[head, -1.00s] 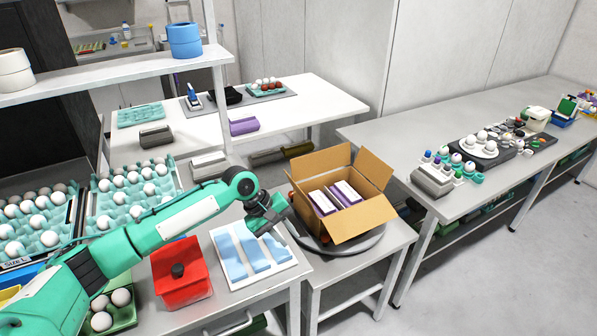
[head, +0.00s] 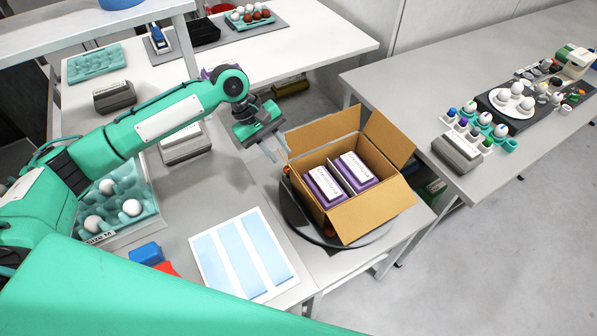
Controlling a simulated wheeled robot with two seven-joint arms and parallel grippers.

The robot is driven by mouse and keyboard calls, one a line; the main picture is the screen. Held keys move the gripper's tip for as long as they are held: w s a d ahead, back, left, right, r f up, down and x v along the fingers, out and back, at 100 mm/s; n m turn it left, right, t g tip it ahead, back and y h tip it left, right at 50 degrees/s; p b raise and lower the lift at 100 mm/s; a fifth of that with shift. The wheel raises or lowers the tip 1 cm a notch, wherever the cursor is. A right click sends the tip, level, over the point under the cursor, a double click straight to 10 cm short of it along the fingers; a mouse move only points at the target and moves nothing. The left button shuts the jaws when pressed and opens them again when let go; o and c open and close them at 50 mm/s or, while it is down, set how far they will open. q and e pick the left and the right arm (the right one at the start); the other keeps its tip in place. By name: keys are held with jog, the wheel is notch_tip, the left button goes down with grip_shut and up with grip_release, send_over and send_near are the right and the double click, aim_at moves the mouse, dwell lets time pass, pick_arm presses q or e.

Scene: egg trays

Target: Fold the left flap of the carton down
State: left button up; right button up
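The brown cardboard carton (head: 333,213) stands open on a dark round turntable (head: 313,236). Two purple packs with white labels, a left one (head: 323,184) and a right one (head: 356,168), sit upright inside it. The back flap (head: 322,132), the right flap (head: 388,138) and the front flap (head: 373,211) stand outward. The left flap is not clearly visible. My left gripper (head: 277,149) is just beyond the carton's back left corner, pointing down, with its thin fingers apart and nothing between them. Whether it touches the carton I cannot tell. My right gripper is out of view.
A white board with blue strips (head: 242,255) lies left of the turntable. An egg tray (head: 146,199) and a grey block (head: 186,145) are further left. The right table holds a grey block (head: 457,153) and a dark mat with a white plate of eggs (head: 511,103).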

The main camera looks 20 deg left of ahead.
pick_arm(q)
jog(key=p+x, duration=0.2)
jog(key=x, duration=0.8)
jog(key=shift+d+f, duration=0.2)
jog(key=shift+f, duration=0.15)
jog(key=shift+d+f, duration=0.2)
jog(key=shift+f, duration=0.15)
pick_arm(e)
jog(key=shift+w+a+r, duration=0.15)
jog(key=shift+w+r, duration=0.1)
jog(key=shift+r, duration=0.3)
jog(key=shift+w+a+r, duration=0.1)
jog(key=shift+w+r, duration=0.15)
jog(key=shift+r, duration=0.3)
pick_arm(q)
jog(key=shift+c, duration=0.5)
grip_shut()
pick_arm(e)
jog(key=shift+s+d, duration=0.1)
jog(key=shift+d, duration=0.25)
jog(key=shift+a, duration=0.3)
